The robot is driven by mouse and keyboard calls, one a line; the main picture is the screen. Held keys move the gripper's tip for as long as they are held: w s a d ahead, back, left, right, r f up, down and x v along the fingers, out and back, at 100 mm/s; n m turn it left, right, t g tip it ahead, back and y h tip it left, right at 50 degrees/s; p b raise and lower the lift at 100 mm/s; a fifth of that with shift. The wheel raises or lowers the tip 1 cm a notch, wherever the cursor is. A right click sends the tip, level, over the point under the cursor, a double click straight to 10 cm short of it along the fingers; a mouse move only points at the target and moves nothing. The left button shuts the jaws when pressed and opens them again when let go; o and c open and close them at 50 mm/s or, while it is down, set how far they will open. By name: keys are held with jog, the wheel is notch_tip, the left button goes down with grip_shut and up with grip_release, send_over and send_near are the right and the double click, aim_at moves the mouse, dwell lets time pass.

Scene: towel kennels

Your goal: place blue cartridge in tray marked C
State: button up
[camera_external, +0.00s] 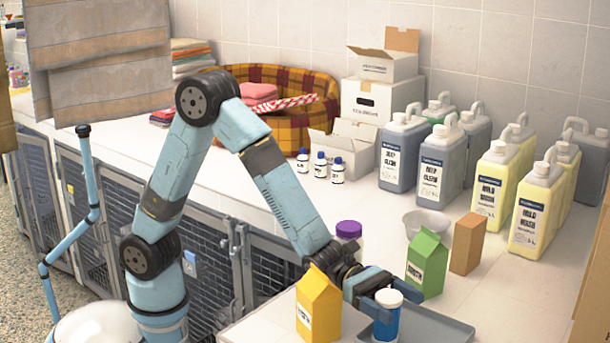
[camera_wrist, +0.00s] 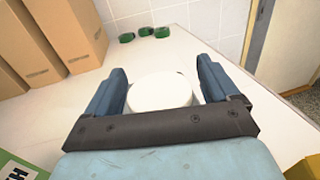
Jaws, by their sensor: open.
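The blue cartridge (camera_external: 385,325), with a white lid, stands upright at the lower edge of the outside view, beside or over the grey tray (camera_external: 440,327). I cannot tell whether it rests in that tray. No letter C is readable on the tray. My gripper (camera_external: 392,288) is open at the cartridge's top, with its fingers around the lid. In the wrist view, a round white lid (camera_wrist: 160,88) sits between the open fingers of the gripper (camera_wrist: 162,76). The cartridge's lower part is hidden there.
A yellow carton (camera_external: 318,305) stands left of my gripper, and a purple-lidded jar (camera_external: 348,230) behind it. A green carton (camera_external: 427,262), a brown box (camera_external: 467,243) and a bowl (camera_external: 425,223) stand behind the tray. Large jugs (camera_external: 490,185) line the back.

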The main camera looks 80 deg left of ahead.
aim_at(385, 293)
jog(key=shift+r, duration=0.1)
jog(key=v, duration=0.3)
jog(key=shift+r, duration=0.35)
notch_tip(385, 293, up, 6)
jog(key=shift+r, duration=0.15)
jog(key=s+a+r+m+g+y, duration=0.1)
jog(key=s+a+r+m+g, duration=0.15)
jog(key=s+a+m, duration=0.4)
jog(key=s+a+r+m+g+y, duration=0.1)
jog(key=s+a+r+m+g, duration=0.1)
jog(key=s+a+m+g, duration=0.35)
jog(key=s+a+f+m+t+y, duration=0.1)
jog(key=s+a+m+y, duration=0.5)
jog(key=a, duration=0.9)
jog(key=s+a+f+m+t+y, duration=0.2)
jog(key=s+a+f+m+y, duration=0.2)
jog(key=s+a, duration=0.9)
jog(key=a+m+y, duration=0.2)
jog(key=y, duration=0.1)
jog(key=shift+a+m+t, duration=0.25)
jog(key=shift+m+t, duration=0.05)
jog(key=shift+m, duration=0.1)
jog(key=shift+o, duration=0.3)
